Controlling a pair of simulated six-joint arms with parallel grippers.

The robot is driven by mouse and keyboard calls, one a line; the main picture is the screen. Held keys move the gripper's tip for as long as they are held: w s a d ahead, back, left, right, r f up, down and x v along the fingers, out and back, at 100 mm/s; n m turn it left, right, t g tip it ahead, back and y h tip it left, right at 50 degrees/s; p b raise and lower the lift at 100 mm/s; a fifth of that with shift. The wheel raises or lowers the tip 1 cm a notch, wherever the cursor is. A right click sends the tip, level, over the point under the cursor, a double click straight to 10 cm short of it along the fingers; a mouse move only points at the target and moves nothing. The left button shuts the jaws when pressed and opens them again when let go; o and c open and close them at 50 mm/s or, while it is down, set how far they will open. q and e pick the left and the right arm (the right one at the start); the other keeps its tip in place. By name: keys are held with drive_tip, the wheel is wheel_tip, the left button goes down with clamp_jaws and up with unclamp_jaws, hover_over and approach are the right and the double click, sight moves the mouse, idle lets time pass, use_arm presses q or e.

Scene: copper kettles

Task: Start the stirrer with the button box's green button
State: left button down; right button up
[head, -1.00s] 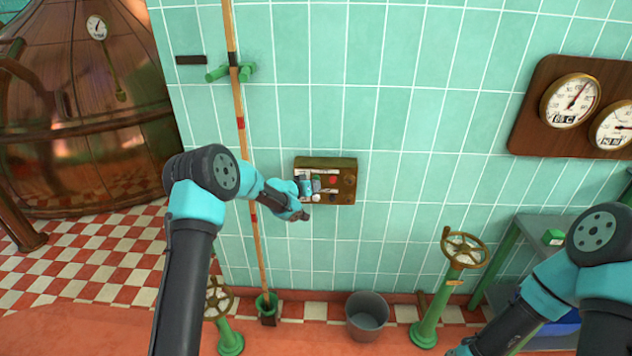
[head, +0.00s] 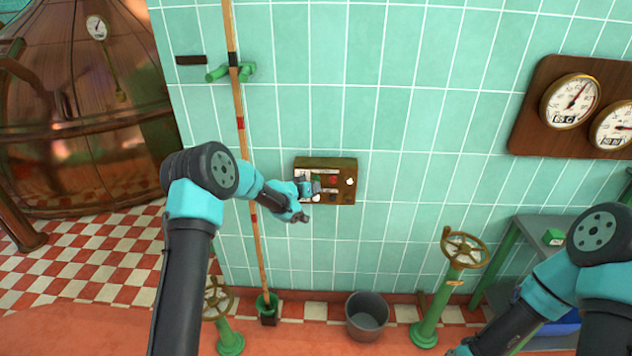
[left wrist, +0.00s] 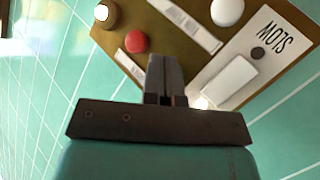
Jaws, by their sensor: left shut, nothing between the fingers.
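The brown button box (head: 344,164) is fixed to the tiled wall, and also fills the top of the left wrist view (left wrist: 180,12). My left gripper (head: 314,188) is at the front of the box, fingers shut and empty. In the left wrist view its fingertips (left wrist: 165,60) overlap the box face between the red button (left wrist: 136,42) and a white switch piece (left wrist: 228,82). A round lamp (head: 349,181) at the box's right glows white. My right gripper is out of frame.
A wooden pole (head: 241,130) stands against the wall, left of the box. Below are a grey bucket (head: 367,316) and a green valve stand with a handwheel (head: 464,248). Gauges (head: 570,101) hang at the right. Bare tiles surround the box.

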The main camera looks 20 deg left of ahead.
use_arm(q)
drive_tip(key=shift+s, duration=0.25)
drive_tip(key=s, duration=0.2)
drive_tip(key=s+d, duration=0.1)
drive_tip(key=s, duration=0.2)
drive_tip(key=shift+d, duration=0.1)
idle(0.5)
drive_tip(key=shift+f, duration=0.1)
idle(0.4)
drive_tip(key=s+f+n+g+y, duration=0.25)
drive_tip(key=s+f+g, duration=0.25)
drive_tip(key=s+f, duration=1.25)
drive_tip(key=s+f+g, duration=0.2)
drive_tip(key=s+g, duration=0.1)
drive_tip(key=s, duration=1)
drive_tip(key=s+f+g+y, duration=0.1)
drive_tip(key=s+f+g, duration=0.2)
drive_tip(key=s, duration=0.9)
drive_tip(key=shift+s+d+f+g, duration=0.2)
drive_tip(key=shift+s+d+g, duration=0.15)
drive_tip(key=shift+d+g, duration=0.05)
